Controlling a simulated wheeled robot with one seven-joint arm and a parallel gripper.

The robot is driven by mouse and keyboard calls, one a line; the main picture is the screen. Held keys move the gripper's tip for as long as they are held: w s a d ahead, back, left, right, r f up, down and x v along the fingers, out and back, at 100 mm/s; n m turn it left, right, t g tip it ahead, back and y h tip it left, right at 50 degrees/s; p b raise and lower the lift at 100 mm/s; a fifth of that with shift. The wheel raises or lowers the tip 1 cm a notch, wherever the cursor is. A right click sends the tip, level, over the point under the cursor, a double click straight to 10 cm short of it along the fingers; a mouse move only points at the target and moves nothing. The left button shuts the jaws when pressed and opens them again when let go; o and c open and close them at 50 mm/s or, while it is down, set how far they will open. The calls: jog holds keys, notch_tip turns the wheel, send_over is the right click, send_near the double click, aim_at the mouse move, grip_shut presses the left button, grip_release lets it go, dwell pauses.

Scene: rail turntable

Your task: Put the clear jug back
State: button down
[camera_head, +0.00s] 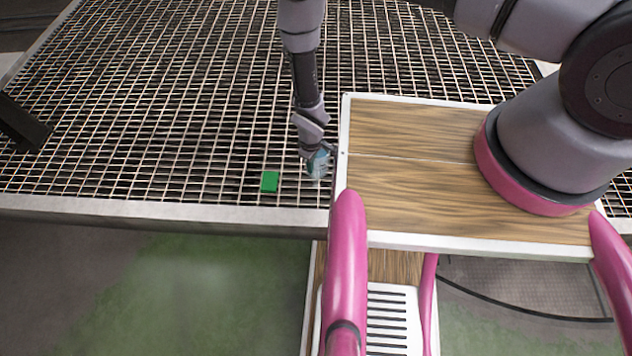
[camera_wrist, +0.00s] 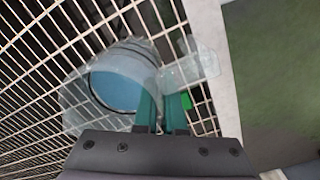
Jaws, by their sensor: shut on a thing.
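The clear jug (camera_wrist: 115,85) is see-through, with a round blue area inside and a clear part sticking out to the right. My gripper (camera_wrist: 163,108) has its two teal fingers shut on the jug's right side. In the head view the jug (camera_head: 319,166) is small and bluish, under my gripper (camera_head: 314,150), over the wire grating near its front edge and just left of the wooden top. I cannot tell whether its base touches the grating.
A green block (camera_head: 270,181) lies on the grating (camera_head: 150,130) left of the jug; it also shows beside my fingers in the wrist view (camera_wrist: 186,101). The wooden top (camera_head: 410,135) with a raised white rim is close on the right. Much grating to the left is clear.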

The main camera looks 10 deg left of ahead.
notch_tip(320, 180, down, 9)
jog(key=shift+f, duration=0.2)
dwell(0.4)
jog(key=shift+f, duration=0.2)
jog(key=c, duration=1)
grip_release()
jog(key=shift+r, duration=0.1)
